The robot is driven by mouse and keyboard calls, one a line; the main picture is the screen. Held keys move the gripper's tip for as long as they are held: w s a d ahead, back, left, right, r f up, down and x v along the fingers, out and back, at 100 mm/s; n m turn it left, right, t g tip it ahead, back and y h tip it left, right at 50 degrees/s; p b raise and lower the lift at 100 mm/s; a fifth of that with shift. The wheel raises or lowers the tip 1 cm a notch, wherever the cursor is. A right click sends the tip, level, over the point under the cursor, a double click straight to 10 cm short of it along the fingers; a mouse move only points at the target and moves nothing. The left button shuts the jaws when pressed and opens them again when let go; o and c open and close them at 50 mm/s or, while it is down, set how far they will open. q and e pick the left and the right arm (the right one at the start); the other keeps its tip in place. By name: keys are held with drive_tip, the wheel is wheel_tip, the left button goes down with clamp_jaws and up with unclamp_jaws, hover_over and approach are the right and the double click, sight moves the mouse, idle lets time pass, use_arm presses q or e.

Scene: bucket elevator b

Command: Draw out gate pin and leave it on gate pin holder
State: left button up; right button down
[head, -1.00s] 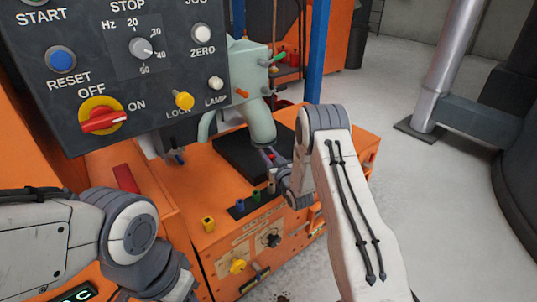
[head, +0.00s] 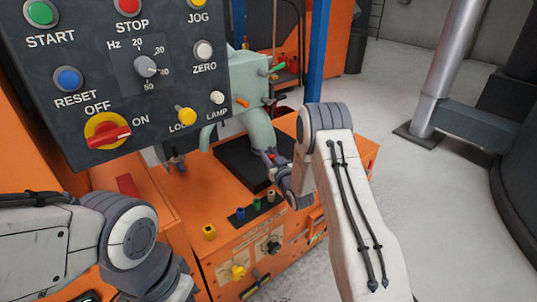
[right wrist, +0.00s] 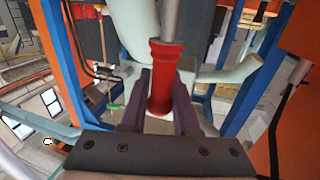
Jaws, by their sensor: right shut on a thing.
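A red, flanged grip (right wrist: 166,75), apparently the gate pin's handle, stands between the fingers of my right gripper (right wrist: 160,100) in the right wrist view. A grey metal rod (right wrist: 170,20) extends from its top end in that picture. My right gripper is shut on the grip. In the head view the right gripper (head: 270,158) is small, in front of the pale green spout (head: 258,128), with a bit of red at its jaws. I cannot tell whether the pin is still seated. I cannot single out the gate pin holder. My left arm shows at lower left, but its gripper is out of view.
A dark control panel (head: 100,75) with a red OFF/ON switch (head: 108,134) fills the upper left. The orange machine base (head: 190,195) carries a black plate (head: 235,160) and several small coloured blocks (head: 241,213). Open grey floor (head: 440,230) lies on the right.

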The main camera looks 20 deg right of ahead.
drive_tip(key=s+a+n+g+y+p, duration=0.1)
drive_tip(key=s+a+n+y+p, duration=0.1)
drive_tip(key=a, duration=1.1)
drive_tip(key=s+a+n+g+y+p, duration=0.2)
drive_tip(key=s+a+n+y, duration=0.2)
drive_tip(key=a, duration=0.9)
drive_tip(key=s+y, duration=0.2)
drive_tip(key=s, duration=0.1)
drive_tip(key=shift+s+a+f+y, duration=0.15)
drive_tip(key=shift+s+f+y, duration=0.1)
drive_tip(key=shift+f+y, duration=0.15)
drive_tip(key=shift+f+b, duration=2.6)
drive_tip(key=shift+f, duration=0.25)
drive_tip(key=shift+f+b, duration=2.15)
drive_tip(key=shift+f, duration=0.2)
